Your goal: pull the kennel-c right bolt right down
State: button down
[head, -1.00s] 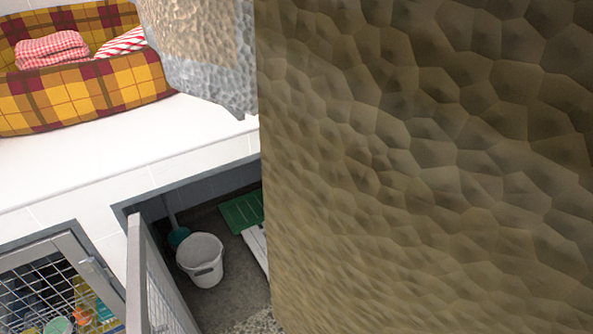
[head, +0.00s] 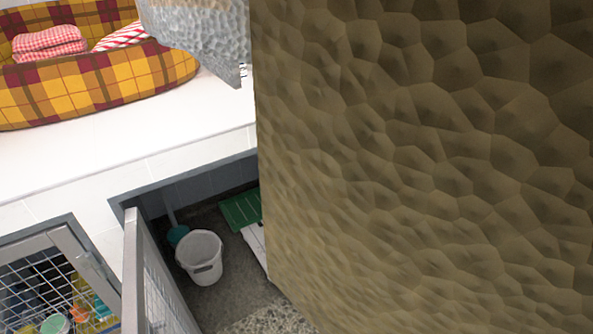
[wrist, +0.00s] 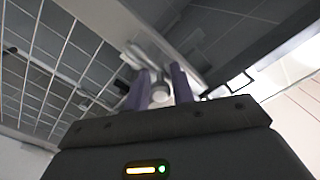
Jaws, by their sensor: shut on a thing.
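In the wrist view my gripper (wrist: 160,92) has its two purple fingers close around a pale round knob (wrist: 160,94). The knob sits by a grey metal bar of a frame, with wire mesh to its left; I take it as the bolt's knob. The fingers hide its sides, and how far the bolt is drawn cannot be told. In the head view neither the gripper nor this bolt shows; a large, close hammered surface hides the right half.
In the head view a mesh door (head: 50,280) is at lower left. Another door (head: 150,280) stands open beside a compartment with a white bucket (head: 200,257) and a green slatted board (head: 240,209). A plaid bed (head: 95,85) with folded towels (head: 50,44) lies on the white ledge (head: 110,150).

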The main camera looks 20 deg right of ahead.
jog(key=shift+f, duration=0.45)
jog(key=c, duration=1.3)
grip_release()
jog(key=s+d, duration=0.1)
jog(key=s, duration=0.4)
jog(key=s+d, duration=0.1)
jog(key=s, duration=0.5)
jog(key=s+d, duration=0.1)
jog(key=s, duration=0.5)
jog(key=shift+d, duration=0.15)
